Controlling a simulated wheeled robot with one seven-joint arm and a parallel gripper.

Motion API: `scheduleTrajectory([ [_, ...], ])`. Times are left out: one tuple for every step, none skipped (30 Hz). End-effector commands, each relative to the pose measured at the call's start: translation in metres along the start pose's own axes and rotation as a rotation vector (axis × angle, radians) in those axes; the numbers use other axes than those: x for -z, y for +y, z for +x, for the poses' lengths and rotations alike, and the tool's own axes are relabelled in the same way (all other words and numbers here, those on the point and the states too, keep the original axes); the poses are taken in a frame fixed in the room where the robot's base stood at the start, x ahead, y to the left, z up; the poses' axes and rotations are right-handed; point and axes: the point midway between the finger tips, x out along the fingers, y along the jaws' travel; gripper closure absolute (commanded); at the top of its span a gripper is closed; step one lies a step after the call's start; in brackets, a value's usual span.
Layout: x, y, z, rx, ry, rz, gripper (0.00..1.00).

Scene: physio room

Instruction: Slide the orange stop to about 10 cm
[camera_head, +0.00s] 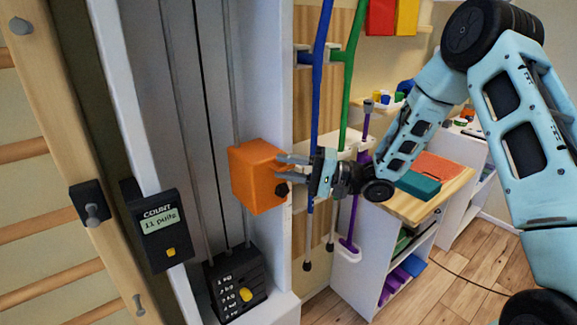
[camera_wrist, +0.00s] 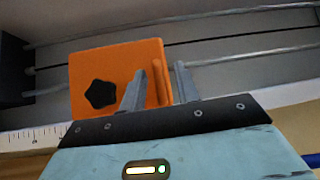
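The orange stop (camera_head: 258,178) is a block on the vertical rails of a grey column, above a black weight stack (camera_head: 235,285). In the wrist view the orange stop (camera_wrist: 115,65) shows a black star knob (camera_wrist: 101,94) and a small upright orange tab (camera_wrist: 158,82). My gripper (camera_head: 279,167) is at the stop's right side. In the wrist view my gripper (camera_wrist: 161,68) has its fingers apart, with the tab between them and a gap to the right finger. A ruled scale (camera_wrist: 35,136) shows at lower left; its numbers are unreadable.
A counter box (camera_head: 158,228) reading "11 pulls" is on the column's left post. Blue (camera_head: 317,90) and green (camera_head: 350,80) bars hang close behind my gripper. A wooden-topped shelf unit (camera_head: 410,208) stands at right, with open floor in front.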

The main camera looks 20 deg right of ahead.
Motion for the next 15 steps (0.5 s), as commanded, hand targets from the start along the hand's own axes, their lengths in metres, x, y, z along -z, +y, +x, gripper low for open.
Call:
scheduleTrajectory([
  [0.000,0.000,0.000,0.000,0.000,0.000,0.68],
  [0.000,0.000,0.000,0.000,0.000,0.000,0.68],
  [0.000,0.000,0.000,0.000,0.000,0.000,0.68],
  [0.000,0.000,0.000,0.000,0.000,0.000,0.77],
  [0.000,0.000,0.000,0.000,0.000,0.000,0.85],
  [0.000,0.000,0.000,0.000,0.000,0.000,0.96],
  [0.000,0.000,0.000,0.000,0.000,0.000,1.00],
  [0.000,0.000,0.000,0.001,0.000,0.000,1.00],
  [0.000,0.000,0.000,0.001,0.000,0.000,1.00],
  [0.000,0.000,0.000,0.001,0.000,0.000,1.00],
  [0.000,0.000,0.000,0.001,-0.001,0.000,1.00],
  [0.000,0.001,-0.001,0.001,0.000,0.000,1.00],
  [0.000,0.004,-0.001,0.001,0.000,0.001,1.00],
  [-0.001,0.008,-0.001,0.001,0.000,0.001,1.00],
  [-0.002,0.016,-0.002,0.001,0.000,0.003,1.00],
])
